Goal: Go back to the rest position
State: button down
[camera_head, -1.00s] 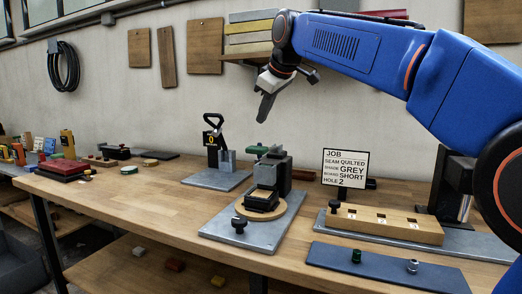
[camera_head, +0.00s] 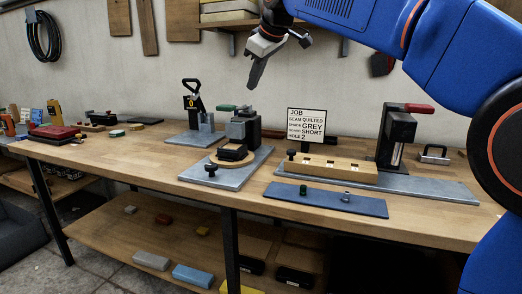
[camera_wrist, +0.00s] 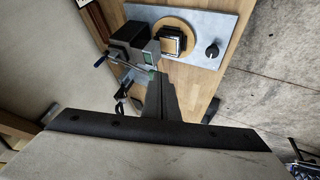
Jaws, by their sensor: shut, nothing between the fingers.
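My gripper (camera_head: 258,72) is shut and empty. In the head view it hangs in the air above the back of the workbench (camera_head: 150,152), in front of the wall, with its fingers pointing down. My blue arm reaches in from the right. In the wrist view the closed fingers (camera_wrist: 158,95) point toward a vise-like fixture (camera_wrist: 130,45) on a grey plate (camera_wrist: 206,24). The same fixture stands well below the gripper in the head view (camera_head: 243,128). A dark block sits on its round wooden disc (camera_wrist: 184,28).
A job card (camera_head: 306,124) stands behind a wooden block with holes (camera_head: 333,168). A blue-grey mat (camera_head: 325,200) lies at the front edge. A lever press (camera_head: 396,135) stands at right. A wall shelf (camera_head: 228,22) is close behind the gripper. Free air lies above the bench's left half.

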jog(key=s+d+f+m+h, duration=0.1)
jog(key=s+d+f+m, duration=0.2)
jog(key=s+d+f, duration=0.6)
jog(key=s+d+f+m+h, duration=0.1)
jog(key=s+d+f+m, duration=0.2)
jog(key=s+d+f, duration=0.7)
jog(key=s+d+f+m, duration=0.2)
jog(key=s+d+f, duration=0.2)
jog(key=s+f, duration=0.2)
jog(key=s+d+f+m+g+h, duration=0.1)
jog(key=s+d+f+m, duration=0.1)
jog(key=s+d+f, duration=0.2)
jog(key=s+d+f+m+g, duration=0.1)
jog(key=s+d+f, duration=0.3)
jog(key=s+f, duration=0.5)
notch_tip(320, 180, down, 3)
jog(key=shift+s+f+m+h, duration=0.15)
jog(key=shift+m+h, duration=0.15)
jog(key=shift+m, duration=0.5)
jog(key=shift+a+r, duration=0.1)
jog(key=shift+r, duration=0.1)
